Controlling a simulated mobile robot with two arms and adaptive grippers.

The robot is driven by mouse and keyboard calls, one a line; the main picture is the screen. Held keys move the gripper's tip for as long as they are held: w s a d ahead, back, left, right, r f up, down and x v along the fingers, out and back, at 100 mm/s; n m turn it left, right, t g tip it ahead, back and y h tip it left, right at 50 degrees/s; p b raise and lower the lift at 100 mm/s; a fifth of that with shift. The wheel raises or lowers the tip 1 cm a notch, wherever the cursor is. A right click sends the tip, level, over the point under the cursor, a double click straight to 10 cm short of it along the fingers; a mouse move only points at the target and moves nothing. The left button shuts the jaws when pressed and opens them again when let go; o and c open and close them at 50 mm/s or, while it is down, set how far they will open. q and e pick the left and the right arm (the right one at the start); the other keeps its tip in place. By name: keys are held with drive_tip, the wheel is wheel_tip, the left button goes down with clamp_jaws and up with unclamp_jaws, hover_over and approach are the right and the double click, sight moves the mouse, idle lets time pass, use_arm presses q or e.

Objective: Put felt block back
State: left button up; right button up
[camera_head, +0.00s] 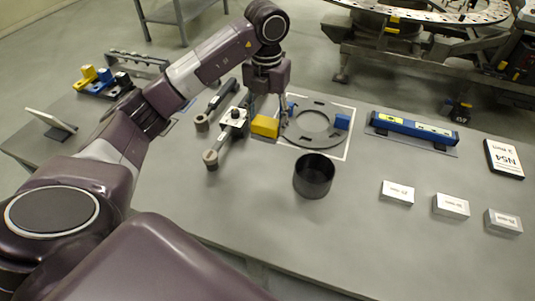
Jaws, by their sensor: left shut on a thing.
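My left gripper (267,110) points down at the left side of the ring-shaped dark turret plate (312,144). It is shut on a yellow block (264,126), which I take to be the felt block. The block is at the plate's left edge; I cannot tell whether it touches the plate or the table. A blue block (342,121) sits on the plate's right side, and another small blue part (291,106) shows just right of the fingers. My right gripper is out of view.
A dark open cylinder (314,176) stands in front of the plate. Tools with round ends (211,158) lie left of the gripper. A blue level-like bar (413,130), several silver labelled blocks (397,193) and a sign (504,158) are right. The front table is clear.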

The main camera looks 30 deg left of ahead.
sight(268, 134)
use_arm(q)
wheel_tip(268, 134, down, 4)
drive_tip(key=shift+w+f+p, duration=0.15)
drive_tip(key=shift+f+p, duration=0.1)
drive_tip(key=shift+p, duration=0.4)
wheel_tip(268, 134, down, 3)
drive_tip(key=shift+r+p, duration=0.1)
drive_tip(key=shift+p, duration=0.2)
drive_tip(key=shift+f, duration=0.7)
wheel_tip(268, 134, down, 3)
drive_tip(key=shift+f+p, duration=0.2)
drive_tip(key=shift+p, duration=0.45)
drive_tip(key=shift+f, duration=0.2)
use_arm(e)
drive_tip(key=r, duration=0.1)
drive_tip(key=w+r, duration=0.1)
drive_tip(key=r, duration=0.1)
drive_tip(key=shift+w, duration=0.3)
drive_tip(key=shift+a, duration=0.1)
